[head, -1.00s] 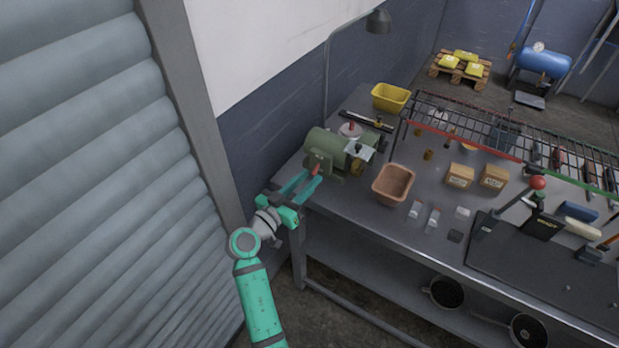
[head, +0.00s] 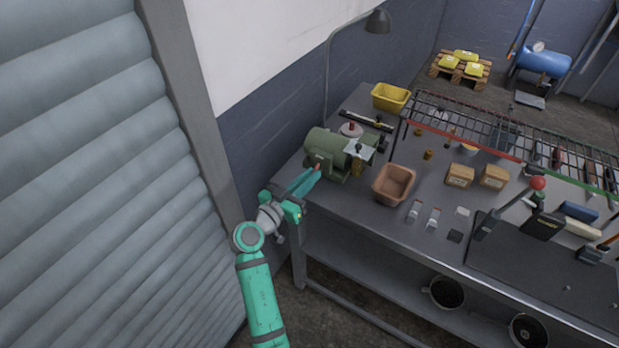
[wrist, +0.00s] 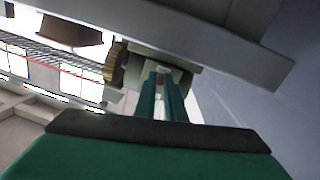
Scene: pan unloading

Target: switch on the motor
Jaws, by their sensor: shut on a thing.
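The green motor (head: 328,146) sits on the left end of the workbench, with a brass-coloured wheel at its right side. The wheel also shows in the wrist view (wrist: 115,64). A small red switch lever (head: 318,167) sticks out from the motor's near face. My gripper (head: 315,173) has come in from the front left, with its teal fingers together at the lever. In the wrist view the fingers (wrist: 162,82) run side by side to the motor's face, with a bit of red between their tips. They are shut on the lever, most of which they hide.
A terracotta-coloured bin (head: 393,184) stands on the bench right of the motor. A yellow bin (head: 391,97) and a lamp (head: 377,21) are behind it. A wire rack (head: 510,135) spans the bench further right. The roller shutter (head: 90,170) is close on the left.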

